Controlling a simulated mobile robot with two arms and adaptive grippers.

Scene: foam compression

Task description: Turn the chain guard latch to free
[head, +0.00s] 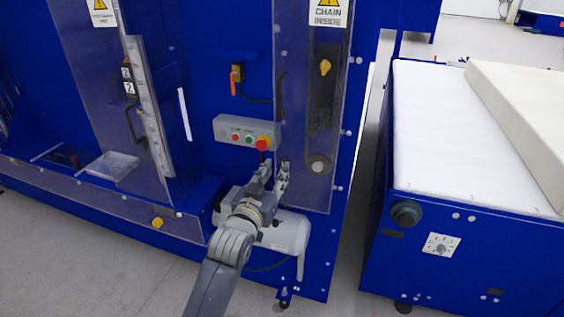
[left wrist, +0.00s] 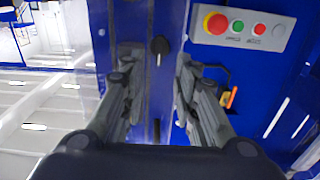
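The chain guard (head: 312,190) is a clear panel with a chain warning label at its top. In the left wrist view, a black round knob with a pale pointer line, which looks like the latch (left wrist: 160,46), sits on the strip at the guard's edge. The pointer runs along the strip. My left gripper (head: 275,175) is in front of the guard's lower left edge. In the left wrist view the fingers of my left gripper (left wrist: 158,75) are apart, with the knob showing in the gap beyond them. I cannot tell how near they are to it. The gripper hides this spot in the head view. My right gripper is not in view.
A grey control box (head: 246,133) with a red stop button is beside the left gripper, up and left. An orange-handled switch (head: 234,82) is above it. A grey motor (head: 287,233) is below. A blue bench with a white top (head: 440,130) stands right.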

